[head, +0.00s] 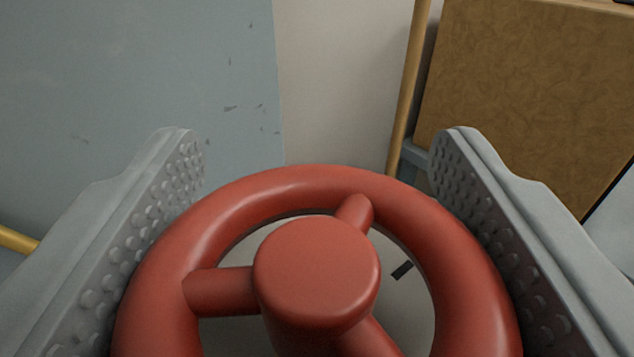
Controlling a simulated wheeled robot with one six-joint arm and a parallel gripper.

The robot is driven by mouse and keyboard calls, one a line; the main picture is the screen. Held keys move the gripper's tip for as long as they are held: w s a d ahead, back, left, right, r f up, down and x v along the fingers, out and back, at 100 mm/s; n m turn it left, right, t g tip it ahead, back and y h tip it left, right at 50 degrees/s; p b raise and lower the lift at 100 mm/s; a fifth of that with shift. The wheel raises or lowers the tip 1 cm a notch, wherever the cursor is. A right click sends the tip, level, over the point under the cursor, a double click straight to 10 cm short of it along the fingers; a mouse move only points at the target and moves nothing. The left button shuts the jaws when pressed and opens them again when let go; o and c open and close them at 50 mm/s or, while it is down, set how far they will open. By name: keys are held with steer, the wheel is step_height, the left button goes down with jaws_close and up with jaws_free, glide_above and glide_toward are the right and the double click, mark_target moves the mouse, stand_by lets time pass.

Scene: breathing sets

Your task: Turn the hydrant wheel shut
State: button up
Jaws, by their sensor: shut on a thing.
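The red hydrant wheel (290,185) fills the lower middle of the head view, with a round hub (317,270) and three spokes showing. Its near edge is cut off by the bottom of the picture. My gripper (318,150) has one grey studded finger on each side of the wheel, and it is shut on the rim across its width. Behind the wheel, a pale disc (395,300) shows through the openings, with a short dark mark (402,271) at the right of the hub.
A grey-blue scuffed panel (130,70) stands behind on the left, beside a pale wall (335,90). A yellow pole (408,90) and a brown board or box (525,90) are at the right. A yellow bar (18,240) shows at the left edge.

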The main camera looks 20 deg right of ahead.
steer(key=shift+r, duration=0.1)
steer(key=o, duration=1)
steer(key=v, duration=1.2)
